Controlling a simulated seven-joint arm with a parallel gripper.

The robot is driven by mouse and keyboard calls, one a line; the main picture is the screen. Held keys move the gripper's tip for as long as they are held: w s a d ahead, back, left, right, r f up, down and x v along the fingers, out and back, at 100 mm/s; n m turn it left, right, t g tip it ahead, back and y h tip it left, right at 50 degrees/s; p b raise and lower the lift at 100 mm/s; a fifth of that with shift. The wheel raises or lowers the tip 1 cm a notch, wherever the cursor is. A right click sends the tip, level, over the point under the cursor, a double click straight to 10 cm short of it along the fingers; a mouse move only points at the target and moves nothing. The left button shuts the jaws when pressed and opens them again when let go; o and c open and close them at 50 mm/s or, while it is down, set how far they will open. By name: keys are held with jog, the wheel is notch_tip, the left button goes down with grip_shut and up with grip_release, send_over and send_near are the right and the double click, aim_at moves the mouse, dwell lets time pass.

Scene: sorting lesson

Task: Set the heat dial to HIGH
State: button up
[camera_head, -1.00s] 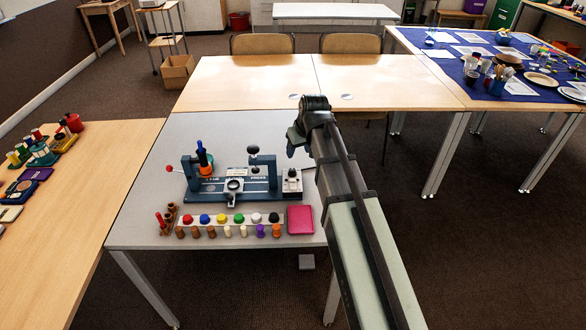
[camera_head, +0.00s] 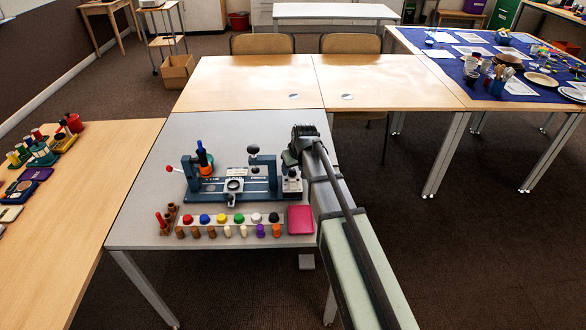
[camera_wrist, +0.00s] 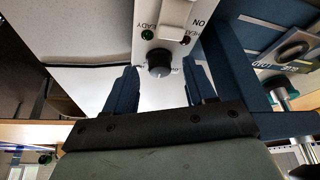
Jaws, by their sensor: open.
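The heat dial (camera_wrist: 160,63) is a round black knob on a pale control panel (camera_wrist: 145,20) in the wrist view. Its setting is too small to read. My gripper (camera_wrist: 161,68) is open, with one dark blue finger on each side of the dial and gaps showing on both sides. I cannot tell how far the fingertips are above the panel. In the head view the control box (camera_head: 292,188) sits at the right end of the blue press (camera_head: 237,190), and my gripper (camera_head: 289,158) is just above and behind it. The dial is not clear there.
On the panel are a green READY light (camera_wrist: 147,35) and a white switch (camera_wrist: 175,14). The press lever and post stand left of the box. A pink tray (camera_head: 300,219) and a row of coloured pieces (camera_head: 230,219) lie in front. The grey table behind is clear.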

jog(key=shift+w+f, duration=0.15)
jog(key=shift+f, duration=0.15)
jog(key=c, duration=1)
jog(key=shift+a+m+h, duration=0.15)
jog(key=shift+m+h, duration=0.75)
jog(key=shift+m, duration=1.2)
jog(key=o, duration=1)
jog(key=shift+r+t, duration=0.15)
jog(key=shift+t, duration=0.15)
jog(key=v, duration=1.3)
jog(key=shift+r, duration=0.25)
